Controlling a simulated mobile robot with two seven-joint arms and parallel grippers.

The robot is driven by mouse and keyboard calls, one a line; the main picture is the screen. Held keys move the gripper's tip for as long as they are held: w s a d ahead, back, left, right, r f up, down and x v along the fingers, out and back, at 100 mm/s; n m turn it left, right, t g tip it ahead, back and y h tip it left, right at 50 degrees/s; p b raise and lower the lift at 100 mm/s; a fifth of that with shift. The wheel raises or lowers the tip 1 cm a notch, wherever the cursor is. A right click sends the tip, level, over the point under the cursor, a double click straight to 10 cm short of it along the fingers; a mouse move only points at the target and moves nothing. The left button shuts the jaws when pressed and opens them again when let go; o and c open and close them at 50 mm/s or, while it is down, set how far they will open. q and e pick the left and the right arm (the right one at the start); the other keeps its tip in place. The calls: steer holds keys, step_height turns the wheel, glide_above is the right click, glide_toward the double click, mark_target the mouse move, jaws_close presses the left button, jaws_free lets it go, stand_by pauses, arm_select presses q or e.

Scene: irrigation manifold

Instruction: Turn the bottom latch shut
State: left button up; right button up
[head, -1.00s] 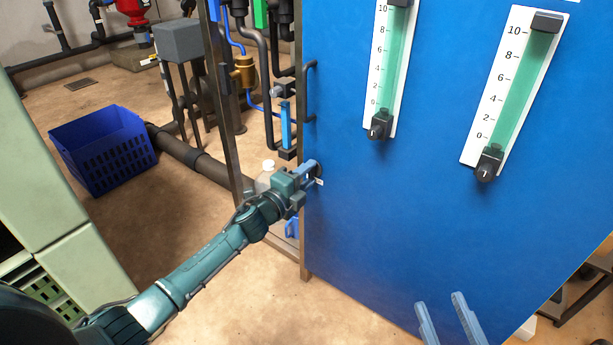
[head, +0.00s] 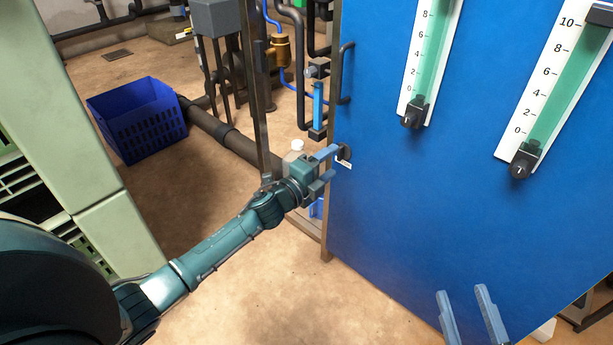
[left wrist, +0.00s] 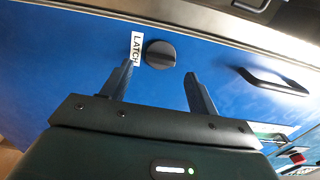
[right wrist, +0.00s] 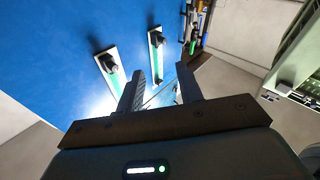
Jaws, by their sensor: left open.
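The bottom latch is a round black knob (head: 344,152) low on the left edge of the blue panel door, with a small white label (head: 343,165) beside it. In the left wrist view the knob (left wrist: 159,54) shows a raised ridge, and the label reads LATCH (left wrist: 136,48). My left gripper (head: 330,163) is open and empty, just in front of the knob and apart from it. In its wrist view the knob lies beyond and between the fingertips (left wrist: 158,73). My right gripper (head: 461,290) is open and empty, low in front of the door.
The blue door (head: 400,220) carries two green flow gauges (head: 430,65) (head: 555,90) and a dark handle (head: 346,72) above the latch. Pipes and a metal post (head: 254,90) stand left of it. A blue crate (head: 138,120) sits on the floor.

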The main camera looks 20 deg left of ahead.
arm_select(q)
steer(key=p+v, duration=0.1)
steer(key=v, duration=0.9)
steer(key=shift+p, duration=0.4)
